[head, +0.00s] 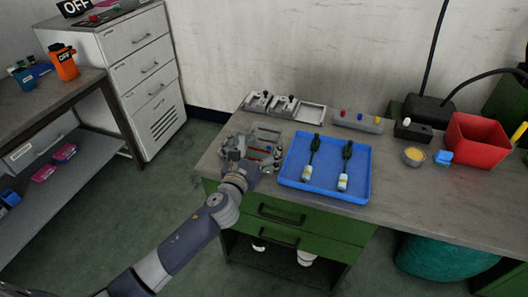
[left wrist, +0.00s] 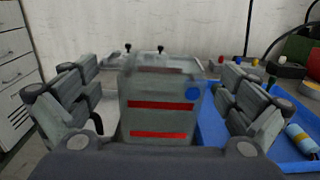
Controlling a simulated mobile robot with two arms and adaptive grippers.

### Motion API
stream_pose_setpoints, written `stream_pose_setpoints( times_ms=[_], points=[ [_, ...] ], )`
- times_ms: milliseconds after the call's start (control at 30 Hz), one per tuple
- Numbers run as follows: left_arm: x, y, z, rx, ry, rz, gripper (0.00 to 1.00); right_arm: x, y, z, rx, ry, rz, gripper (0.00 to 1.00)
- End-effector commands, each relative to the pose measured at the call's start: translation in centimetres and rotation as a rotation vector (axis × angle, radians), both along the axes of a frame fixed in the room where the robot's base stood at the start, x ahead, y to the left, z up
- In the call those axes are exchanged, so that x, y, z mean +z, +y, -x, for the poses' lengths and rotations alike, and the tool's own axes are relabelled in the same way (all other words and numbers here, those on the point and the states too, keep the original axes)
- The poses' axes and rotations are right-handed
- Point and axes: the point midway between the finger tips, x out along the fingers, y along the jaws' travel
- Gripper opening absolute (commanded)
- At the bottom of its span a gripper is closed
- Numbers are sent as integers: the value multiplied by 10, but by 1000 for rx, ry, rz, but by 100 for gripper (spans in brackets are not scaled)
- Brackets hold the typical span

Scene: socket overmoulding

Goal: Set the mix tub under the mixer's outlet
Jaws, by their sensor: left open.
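A see-through grey tub with two red stripes and a blue dot, which looks like the mix tub (left wrist: 160,112), stands upright on the bench. It shows in the head view (head: 264,148), partly hidden by my left gripper. My left gripper (head: 256,151) is open, with one finger on each side of the tub. In the left wrist view, gaps show between the fingers and the tub, so I see no grip on it. I cannot tell for certain which thing is the mixer, and no outlet is clear. My right gripper is not in view.
Grey fixtures (head: 284,104) and a block with coloured knobs (head: 357,122) stand behind. A red bin (head: 476,140) and a yellow-filled dish (head: 414,156) are farther right.

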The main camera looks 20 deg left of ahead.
Motion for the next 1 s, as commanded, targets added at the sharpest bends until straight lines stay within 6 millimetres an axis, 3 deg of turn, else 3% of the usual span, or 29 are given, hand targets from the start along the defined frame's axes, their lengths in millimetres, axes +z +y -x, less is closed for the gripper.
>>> stream_pose_setpoints(
  times_ms=[367,667,700,967,1000],
  points=[
    [-6,-4,-45,1,0,3,100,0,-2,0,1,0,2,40],
    [-6,-4,-50,1,1,2,100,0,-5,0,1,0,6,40],
    [-6,-4,-50,1,1,2,98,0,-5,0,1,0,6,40],
    [-6,-4,-50,1,1,2,39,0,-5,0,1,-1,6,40],
    [-6,-4,-50,1,1,2,39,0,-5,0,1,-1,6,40]
  ],
)
